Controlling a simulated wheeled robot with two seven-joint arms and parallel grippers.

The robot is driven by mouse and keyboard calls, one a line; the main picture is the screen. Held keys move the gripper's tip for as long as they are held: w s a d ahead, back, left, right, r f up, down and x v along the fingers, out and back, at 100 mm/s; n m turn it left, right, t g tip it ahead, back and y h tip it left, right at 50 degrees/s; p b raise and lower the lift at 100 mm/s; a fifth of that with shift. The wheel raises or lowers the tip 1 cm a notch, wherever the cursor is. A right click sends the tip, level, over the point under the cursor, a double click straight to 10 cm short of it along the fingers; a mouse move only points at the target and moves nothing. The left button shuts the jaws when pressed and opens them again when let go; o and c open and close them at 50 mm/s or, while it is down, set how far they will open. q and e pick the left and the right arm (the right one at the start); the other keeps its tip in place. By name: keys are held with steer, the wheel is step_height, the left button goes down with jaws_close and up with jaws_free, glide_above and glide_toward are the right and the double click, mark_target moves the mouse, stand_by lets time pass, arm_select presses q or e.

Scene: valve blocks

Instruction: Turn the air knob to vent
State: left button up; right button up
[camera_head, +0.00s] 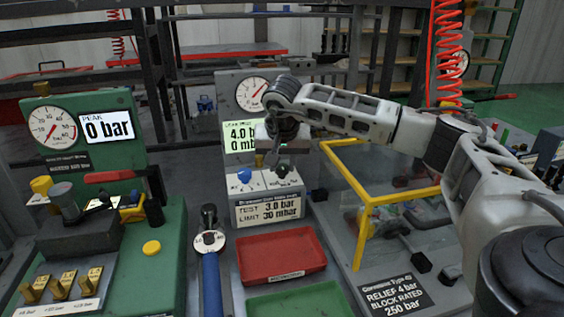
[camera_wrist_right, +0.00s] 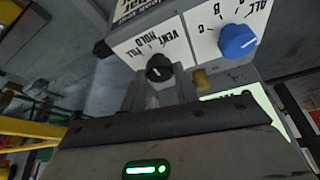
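The air knob is a small black knob in the right wrist view (camera_wrist_right: 159,68), on a white plate lettered FILL, HOLD and VENT, upside down there. It also shows in the head view (camera_head: 281,171), just below my right gripper (camera_head: 275,158). I cannot tell which word its pointer faces. A blue knob (camera_head: 244,175) is beside it on the same block. My left gripper is not in view.
A gauge (camera_head: 252,95) stands behind the knobs. In front are a red tray (camera_head: 281,255) and a blue-handled tool (camera_head: 211,280). A yellow-framed clear guard (camera_head: 366,225) is at the right. A green station (camera_head: 150,285) with its own gauge is at the left.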

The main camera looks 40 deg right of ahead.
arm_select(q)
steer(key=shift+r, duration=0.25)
arm_select(e)
steer(key=shift+a+r+m+g+p, duration=0.1)
steer(key=shift+m+g+p, duration=0.2)
steer(key=shift+m+p, duration=0.4)
steer(key=m+g+h+p, duration=0.1)
steer(key=m+p, duration=0.1)
steer(key=m, duration=0.1)
steer(key=shift+w, duration=0.15)
steer(key=m+g+p, duration=0.1)
steer(key=m+p, duration=0.1)
steer(key=m, duration=0.1)
steer(key=shift+w+m, duration=0.1)
steer(key=shift+m, duration=0.2)
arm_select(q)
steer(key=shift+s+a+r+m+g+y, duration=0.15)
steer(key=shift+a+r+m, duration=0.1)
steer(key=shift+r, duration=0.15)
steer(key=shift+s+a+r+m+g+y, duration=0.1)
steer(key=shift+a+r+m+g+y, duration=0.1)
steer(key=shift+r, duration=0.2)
arm_select(e)
steer(key=shift+m+h, duration=0.3)
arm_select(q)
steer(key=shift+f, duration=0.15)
arm_select(e)
steer(key=shift+m+g, duration=0.3)
